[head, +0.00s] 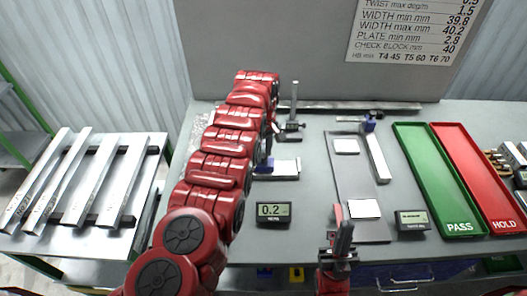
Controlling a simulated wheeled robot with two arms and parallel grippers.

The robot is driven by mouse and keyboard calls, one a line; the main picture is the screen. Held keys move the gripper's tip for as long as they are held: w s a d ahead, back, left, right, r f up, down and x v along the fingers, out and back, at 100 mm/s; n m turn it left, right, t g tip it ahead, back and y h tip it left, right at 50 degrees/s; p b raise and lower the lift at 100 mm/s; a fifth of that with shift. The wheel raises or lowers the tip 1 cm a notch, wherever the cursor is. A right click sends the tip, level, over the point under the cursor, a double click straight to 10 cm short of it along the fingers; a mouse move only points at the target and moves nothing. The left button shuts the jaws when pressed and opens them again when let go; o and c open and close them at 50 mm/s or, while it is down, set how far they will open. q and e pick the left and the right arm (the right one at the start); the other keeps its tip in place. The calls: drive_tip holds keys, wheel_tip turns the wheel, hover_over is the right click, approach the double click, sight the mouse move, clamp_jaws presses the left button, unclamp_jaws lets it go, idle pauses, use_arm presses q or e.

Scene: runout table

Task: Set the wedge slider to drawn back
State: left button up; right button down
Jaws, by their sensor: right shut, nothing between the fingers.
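Two blue parts could be the wedge slider, and I cannot tell which it is. One blue part (264,166) sits at the left end of a bright metal block (285,168), partly hidden by my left arm. The other blue part (370,123) is at the back end of a silver bar (377,158). My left gripper (269,150) is at the right side of my red arm, close to the first blue part. The arm mostly hides it, so its jaws and any contact are unclear. My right gripper (342,218) is shut and empty at the front of the grey plate.
A grey plate (350,190) carries two white squares. A display reading 0.2 (273,214) and another display (411,220) stand in front. A post gauge (292,125) stands behind the block. Green PASS (459,228) and red HOLD (505,226) trays lie right. Metal bars (93,180) rest on the left rack.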

use_arm(q)
clamp_jaws()
idle(1.0)
